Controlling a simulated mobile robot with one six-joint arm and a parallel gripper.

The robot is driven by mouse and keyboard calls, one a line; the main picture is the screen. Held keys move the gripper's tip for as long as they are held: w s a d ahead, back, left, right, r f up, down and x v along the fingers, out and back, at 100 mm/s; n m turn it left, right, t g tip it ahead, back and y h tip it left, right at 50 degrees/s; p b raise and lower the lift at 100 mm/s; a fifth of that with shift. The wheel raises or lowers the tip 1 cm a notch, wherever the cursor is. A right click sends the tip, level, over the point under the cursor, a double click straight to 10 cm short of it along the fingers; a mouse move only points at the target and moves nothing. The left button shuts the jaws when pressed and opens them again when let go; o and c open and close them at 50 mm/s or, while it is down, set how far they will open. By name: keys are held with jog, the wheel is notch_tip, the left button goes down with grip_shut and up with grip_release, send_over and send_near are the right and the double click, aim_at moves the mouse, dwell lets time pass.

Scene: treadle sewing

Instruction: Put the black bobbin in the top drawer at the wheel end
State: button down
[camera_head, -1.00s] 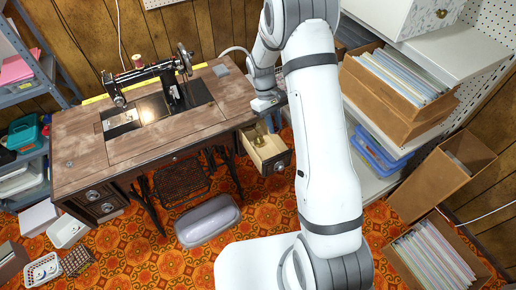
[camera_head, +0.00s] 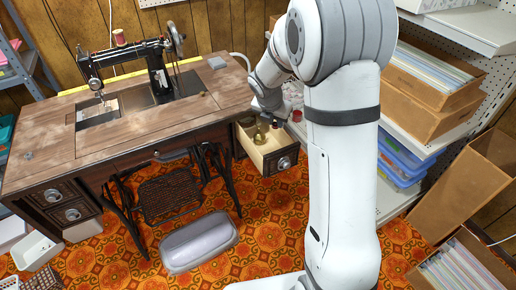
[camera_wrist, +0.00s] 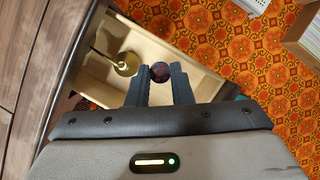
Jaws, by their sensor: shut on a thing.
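My gripper (camera_wrist: 159,78) is shut on the black bobbin (camera_wrist: 160,71), a small dark disc with reddish patches between the fingertips in the wrist view. Below them is the open, pale wooden top drawer (camera_wrist: 176,49) at the wheel end. In the head view this drawer (camera_head: 284,151) juts out under the right end of the sewing table, with my gripper (camera_head: 272,117) above it. The bobbin cannot be made out there. The height of the bobbin over the drawer floor is hard to tell.
A brass piece with a round base (camera_wrist: 125,65) stands inside the drawer. The sewing table (camera_head: 130,135) carries a black sewing machine (camera_head: 158,75) with its hand wheel at the right. A shelf with boxes (camera_head: 430,90) stands to the right. A grey case (camera_head: 199,243) lies on the floor.

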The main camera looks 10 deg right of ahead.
aim_at(274, 147)
notch_tip(274, 147, down, 10)
jog(key=b, duration=0.4)
jog(key=shift+f, duration=0.1)
jog(key=shift+f, duration=0.15)
jog(key=c, duration=1.6)
grip_release()
jog(key=shift+o, duration=0.2)
